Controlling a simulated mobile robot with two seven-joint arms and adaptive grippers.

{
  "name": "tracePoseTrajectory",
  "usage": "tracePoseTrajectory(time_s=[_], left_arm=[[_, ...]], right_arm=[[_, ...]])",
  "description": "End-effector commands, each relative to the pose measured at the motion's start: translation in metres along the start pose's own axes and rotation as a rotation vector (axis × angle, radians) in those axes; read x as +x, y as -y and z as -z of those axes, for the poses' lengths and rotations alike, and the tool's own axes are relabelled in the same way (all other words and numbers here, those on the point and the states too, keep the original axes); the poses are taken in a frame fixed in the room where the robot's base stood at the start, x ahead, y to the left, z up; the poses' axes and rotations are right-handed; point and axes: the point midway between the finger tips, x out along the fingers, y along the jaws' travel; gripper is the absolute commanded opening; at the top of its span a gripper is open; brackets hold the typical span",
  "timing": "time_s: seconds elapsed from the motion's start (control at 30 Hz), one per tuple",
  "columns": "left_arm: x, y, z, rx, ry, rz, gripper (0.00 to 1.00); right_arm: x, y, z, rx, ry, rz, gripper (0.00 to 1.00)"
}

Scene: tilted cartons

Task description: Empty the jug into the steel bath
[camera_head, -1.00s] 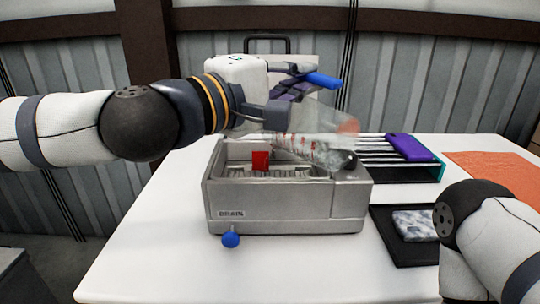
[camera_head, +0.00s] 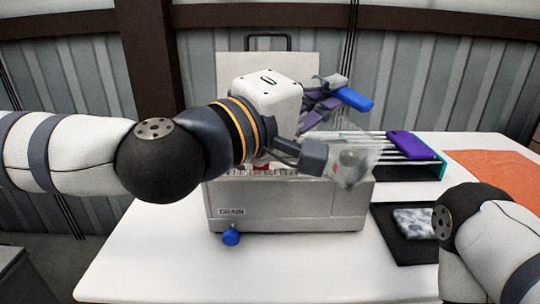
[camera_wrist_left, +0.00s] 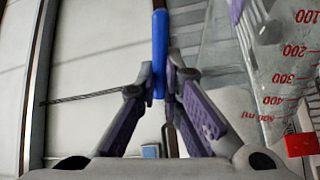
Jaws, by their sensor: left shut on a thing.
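The steel bath (camera_head: 290,212), marked DRAIN, stands on the white table with a blue knob (camera_head: 231,238) at its front. My left gripper (camera_head: 332,98) is above its back right part, shut on the blue handle (camera_head: 355,99) of the jug. The wrist view shows the handle (camera_wrist_left: 160,50) between the purple-padded fingers (camera_wrist_left: 165,80). The clear jug (camera_head: 352,170) is tilted over the bath's right end, partly hidden by my wrist. Its red ml scale shows in the wrist view (camera_wrist_left: 285,75). I cannot tell whether liquid is in it. My right gripper is out of view.
A rack with a purple piece (camera_head: 412,146) stands behind right of the bath. A black tray (camera_head: 405,250) with a mottled grey pad (camera_head: 415,222) lies right of it, near my right arm. An orange mat (camera_head: 500,172) lies at far right. The table's front left is clear.

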Motion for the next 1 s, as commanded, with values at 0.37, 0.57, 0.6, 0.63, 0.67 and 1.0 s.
tracePoseTrajectory(time_s=[0.37, 0.57, 0.6, 0.63, 0.67, 1.0], left_arm=[[-0.004, -0.043, -0.034, 0.247, 0.014, -0.046, 0.00], [-0.001, -0.041, -0.062, 0.538, 0.041, -0.017, 0.00], [-0.001, -0.039, -0.070, 0.599, 0.045, -0.017, 0.00], [-0.001, -0.038, -0.075, 0.646, 0.046, -0.016, 0.00], [-0.001, -0.035, -0.080, 0.689, 0.049, -0.010, 0.00], [0.000, 0.006, -0.115, 1.154, 0.036, 0.072, 0.00]], right_arm=[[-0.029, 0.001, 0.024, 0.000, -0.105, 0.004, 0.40], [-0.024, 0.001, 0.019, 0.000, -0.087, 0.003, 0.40], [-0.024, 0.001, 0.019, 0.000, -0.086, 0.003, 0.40], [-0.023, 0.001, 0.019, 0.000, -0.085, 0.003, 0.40], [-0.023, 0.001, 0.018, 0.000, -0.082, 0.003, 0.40], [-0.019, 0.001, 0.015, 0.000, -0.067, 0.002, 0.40]])
